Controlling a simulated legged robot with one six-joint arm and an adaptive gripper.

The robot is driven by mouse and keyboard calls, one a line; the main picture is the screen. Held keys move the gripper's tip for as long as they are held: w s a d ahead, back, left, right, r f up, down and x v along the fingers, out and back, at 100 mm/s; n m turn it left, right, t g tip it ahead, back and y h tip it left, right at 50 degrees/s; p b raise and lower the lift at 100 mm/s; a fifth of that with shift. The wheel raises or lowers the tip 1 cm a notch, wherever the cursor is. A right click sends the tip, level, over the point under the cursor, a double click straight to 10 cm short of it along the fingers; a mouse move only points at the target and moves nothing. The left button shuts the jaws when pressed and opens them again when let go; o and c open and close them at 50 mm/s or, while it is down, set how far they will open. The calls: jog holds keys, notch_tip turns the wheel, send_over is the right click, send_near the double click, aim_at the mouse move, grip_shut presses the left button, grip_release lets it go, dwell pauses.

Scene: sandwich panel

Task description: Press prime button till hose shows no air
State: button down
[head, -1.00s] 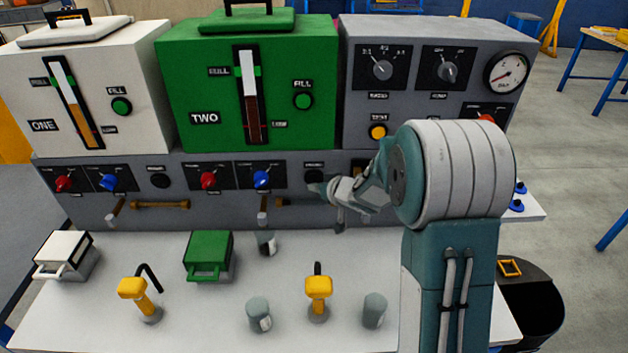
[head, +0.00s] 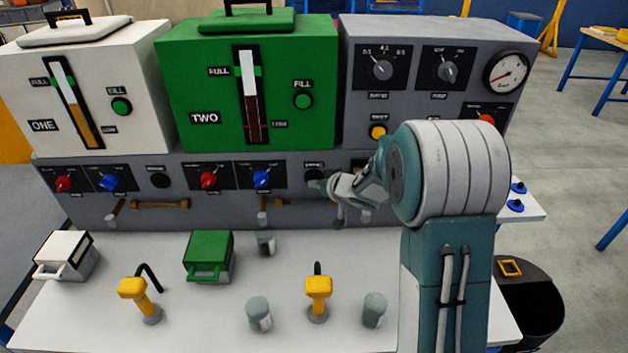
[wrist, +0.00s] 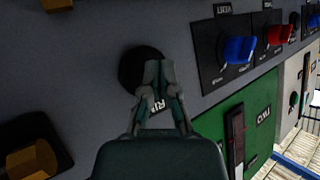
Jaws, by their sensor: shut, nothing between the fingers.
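The black round prime button (head: 314,171) sits on the grey lower panel, right of the blue knob under the green tank marked TWO. My gripper (head: 316,184) is shut and empty, with its fingertips at the lower edge of this button. In the wrist view the shut fingertips (wrist: 158,70) overlap the right side of the black button (wrist: 136,66) and partly cover its label. I cannot tell whether they touch it or press it in. A brown hose (head: 288,202) runs along the panel below; my gripper hides part of it, and air inside cannot be made out.
A second black button (head: 160,180) and an amber-brown hose (head: 158,205) belong to the white tank ONE (head: 135,75). Red and blue knobs (head: 262,179) stand left of my gripper. Cups, yellow-handled tools and a green box (head: 208,250) stand on the white bench.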

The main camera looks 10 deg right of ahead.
jog(key=shift+w, duration=0.25)
dwell(0.6)
jog(key=shift+s+a, duration=0.1)
jog(key=shift+s, duration=0.7)
jog(key=shift+s, duration=0.1)
jog(key=shift+s+a, duration=0.25)
jog(key=shift+s, duration=0.95)
jog(key=shift+s+a, duration=0.25)
jog(key=shift+s, duration=0.95)
jog(key=shift+d, duration=0.1)
dwell(0.5)
